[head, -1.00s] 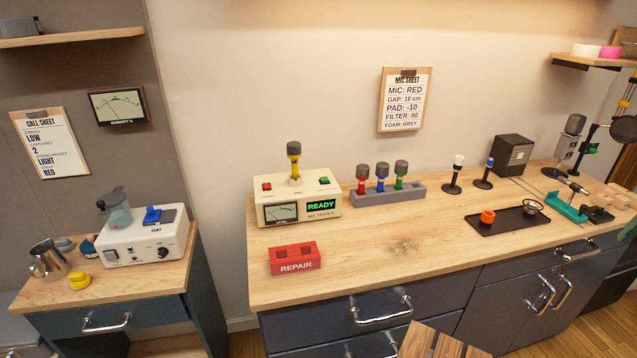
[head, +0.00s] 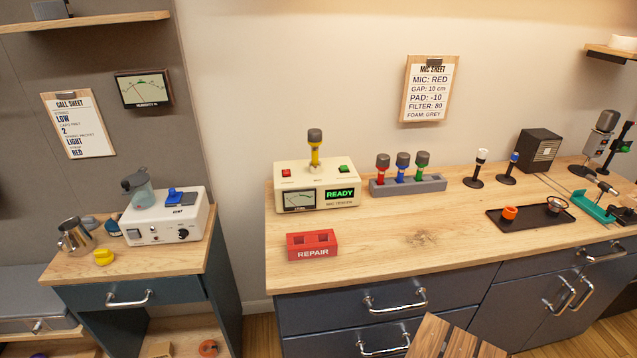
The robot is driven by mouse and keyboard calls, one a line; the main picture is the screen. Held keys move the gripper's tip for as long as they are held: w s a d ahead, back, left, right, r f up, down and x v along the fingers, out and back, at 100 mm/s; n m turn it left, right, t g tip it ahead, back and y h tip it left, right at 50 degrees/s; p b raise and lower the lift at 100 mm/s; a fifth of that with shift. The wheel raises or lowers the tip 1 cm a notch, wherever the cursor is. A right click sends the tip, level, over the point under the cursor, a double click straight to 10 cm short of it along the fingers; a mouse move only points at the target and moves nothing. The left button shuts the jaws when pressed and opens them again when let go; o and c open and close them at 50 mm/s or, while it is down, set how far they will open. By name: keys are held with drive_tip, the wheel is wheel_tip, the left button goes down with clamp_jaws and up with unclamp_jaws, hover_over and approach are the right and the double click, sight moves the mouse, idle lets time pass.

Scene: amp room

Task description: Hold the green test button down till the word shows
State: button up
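The cream mic tester (head: 316,186) stands at the left end of the long wooden bench. Its green test button (head: 344,169) sits on the top at the right, and a red button (head: 286,173) sits on the top at the left. The display (head: 340,194) on its front reads READY in green. A needle meter (head: 299,200) is left of the display. A microphone with a yellow band (head: 314,150) stands upright in the tester's top. My gripper is not in view, and nothing touches the green button.
A red REPAIR box (head: 312,245) sits in front of the tester. A grey rack (head: 408,186) with red, blue and green microphones stands to its right. A dark tray (head: 528,219) lies further right. The bench top between is clear.

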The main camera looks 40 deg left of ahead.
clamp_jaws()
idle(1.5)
